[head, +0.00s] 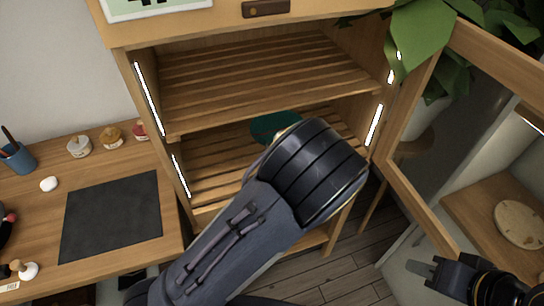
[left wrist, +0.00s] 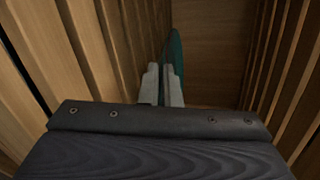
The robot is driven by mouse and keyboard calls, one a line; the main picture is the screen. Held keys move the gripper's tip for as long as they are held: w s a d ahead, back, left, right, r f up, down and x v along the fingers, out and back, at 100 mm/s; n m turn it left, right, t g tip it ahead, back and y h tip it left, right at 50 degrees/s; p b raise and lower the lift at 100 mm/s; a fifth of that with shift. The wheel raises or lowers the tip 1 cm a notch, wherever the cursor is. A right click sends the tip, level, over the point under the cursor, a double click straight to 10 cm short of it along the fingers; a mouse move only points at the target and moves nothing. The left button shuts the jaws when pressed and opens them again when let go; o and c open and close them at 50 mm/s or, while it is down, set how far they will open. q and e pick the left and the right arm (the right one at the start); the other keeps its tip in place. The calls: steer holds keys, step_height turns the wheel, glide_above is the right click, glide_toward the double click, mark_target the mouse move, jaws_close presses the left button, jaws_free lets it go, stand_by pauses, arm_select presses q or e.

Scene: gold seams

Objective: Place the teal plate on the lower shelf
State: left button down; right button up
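The teal plate (head: 275,127) shows in the head view inside the cabinet, at the lower shelf (head: 215,160), partly hidden behind my left arm. In the left wrist view the plate (left wrist: 176,55) is seen nearly edge-on, close beside one slatted surface. My left gripper (left wrist: 162,88) reaches into the compartment, its pale fingers close together with the plate's edge running down between them. In the head view my left arm hides these fingers. My right gripper (head: 422,268) is at the lower right, away from the plate; its finger gap is not clear.
The slatted upper shelf (head: 260,75) lies above the compartment. An open glazed door (head: 440,120) stands at right, with a leafy plant (head: 420,45) by it. A desk (head: 100,160) at left holds a dark mat (head: 112,215) and small items. A round board (head: 520,222) lies at right.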

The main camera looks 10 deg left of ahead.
arm_select(q)
step_height(320, 180, down, 3)
steer(key=shift+r, duration=0.1)
steer(key=c, duration=1.9)
jaws_free()
steer(key=shift+c, duration=0.2)
steer(key=shift+s, duration=0.1)
